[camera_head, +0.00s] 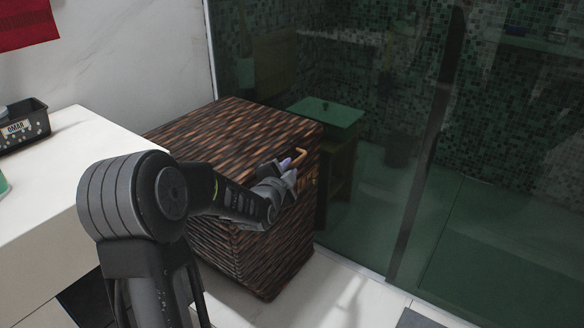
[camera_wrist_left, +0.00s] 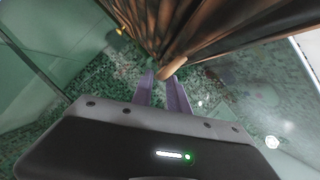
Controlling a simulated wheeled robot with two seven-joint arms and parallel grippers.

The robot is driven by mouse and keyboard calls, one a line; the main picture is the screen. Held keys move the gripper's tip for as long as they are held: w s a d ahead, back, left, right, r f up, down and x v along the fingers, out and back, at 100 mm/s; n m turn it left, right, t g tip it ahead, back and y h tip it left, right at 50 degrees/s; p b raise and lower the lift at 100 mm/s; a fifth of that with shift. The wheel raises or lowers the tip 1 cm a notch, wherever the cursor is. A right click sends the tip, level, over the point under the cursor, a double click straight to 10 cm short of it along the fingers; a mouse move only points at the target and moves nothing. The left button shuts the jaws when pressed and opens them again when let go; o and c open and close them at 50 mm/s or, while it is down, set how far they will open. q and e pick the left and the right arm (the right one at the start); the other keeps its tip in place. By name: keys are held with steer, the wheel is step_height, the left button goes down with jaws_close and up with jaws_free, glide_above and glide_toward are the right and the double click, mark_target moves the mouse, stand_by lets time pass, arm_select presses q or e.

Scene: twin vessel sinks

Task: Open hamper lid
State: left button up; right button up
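The hamper (camera_head: 230,135) is a brown woven box standing on the floor in the middle of the head view. Its top lies flat, so the lid looks closed. A tan curved handle (camera_head: 300,154) sticks out near the lid's front right edge. It also shows in the left wrist view (camera_wrist_left: 174,68), at the fingertips. My left gripper (camera_head: 291,167) is at this handle, with its two pale fingers (camera_wrist_left: 163,82) apart. I cannot tell whether the fingers touch the handle. My right gripper is not in view.
A white counter (camera_head: 60,150) with a black basket (camera_head: 22,128) stands at the left. A glass shower wall (camera_head: 400,130) rises just behind and right of the hamper. Pale floor (camera_head: 340,290) is clear in front right. A red towel (camera_head: 25,25) hangs upper left.

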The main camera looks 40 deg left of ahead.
mark_target(291, 167)
arm_select(q)
steer(key=shift+b+x, duration=0.35)
steer(key=shift+x, duration=1.5)
jaws_close()
